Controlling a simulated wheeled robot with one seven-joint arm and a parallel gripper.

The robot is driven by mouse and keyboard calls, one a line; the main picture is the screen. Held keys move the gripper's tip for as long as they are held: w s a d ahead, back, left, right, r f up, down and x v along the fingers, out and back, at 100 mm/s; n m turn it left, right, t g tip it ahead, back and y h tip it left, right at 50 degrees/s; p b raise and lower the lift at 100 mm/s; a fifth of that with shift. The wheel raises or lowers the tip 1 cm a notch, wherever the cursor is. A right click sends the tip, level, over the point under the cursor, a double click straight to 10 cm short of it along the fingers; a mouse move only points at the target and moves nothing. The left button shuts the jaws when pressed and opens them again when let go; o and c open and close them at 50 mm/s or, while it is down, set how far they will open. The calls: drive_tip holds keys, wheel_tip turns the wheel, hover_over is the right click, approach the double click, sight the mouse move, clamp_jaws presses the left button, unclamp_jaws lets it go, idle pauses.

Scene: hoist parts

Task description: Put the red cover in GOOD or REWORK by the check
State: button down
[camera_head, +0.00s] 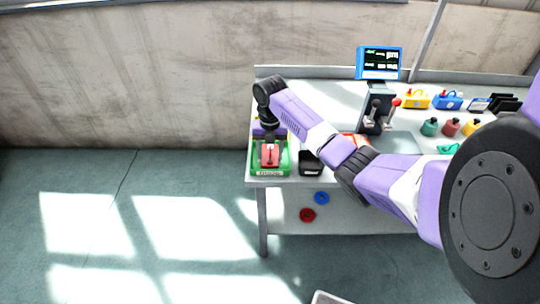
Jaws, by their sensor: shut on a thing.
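The red cover (270,158) is at the left end of the workbench, over or inside a green tray (286,168). I cannot tell whether it touches the tray's floor. My gripper (268,142) points down just above and behind the cover, shut on it; the fingertips are mostly hidden. The green tray has a pale label on its front, too small to read surely. A black tray (312,165) with a small white label stands just right of it. A blue-framed screen (379,62) stands at the back, its text too small to read.
A dark stand with levers (377,108) stands below the screen. Several coloured parts, including a yellow one (416,99) and a blue one (448,100), sit at the right. My arm crosses the bench front. Blue (321,198) and red (308,215) rings are below.

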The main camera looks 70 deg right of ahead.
drive_tip(key=shift+f, duration=1)
drive_tip(key=c, duration=0.5)
unclamp_jaws()
drive_tip(key=shift+f, duration=0.15)
